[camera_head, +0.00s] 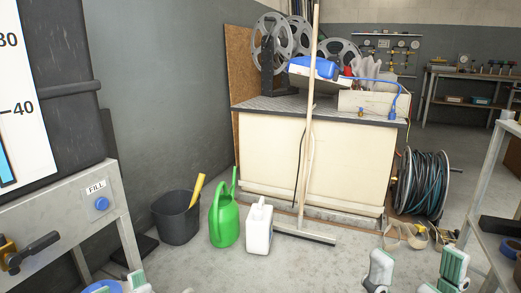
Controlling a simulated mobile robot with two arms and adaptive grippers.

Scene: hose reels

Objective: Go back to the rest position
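My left gripper (120,286) is at the bottom left edge, mostly cut off. Only white and green fingertip parts show, with a round blue thing (110,284) beside them; I cannot tell whether it is held. My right gripper (417,274) is at the bottom right, its two white and green fingers wide apart with bare floor between them. It holds nothing that I can see.
A panel bench (70,215) stands at left, a shelf (492,215) at right. A hose reel (425,185) is right. Floor is clear in front.

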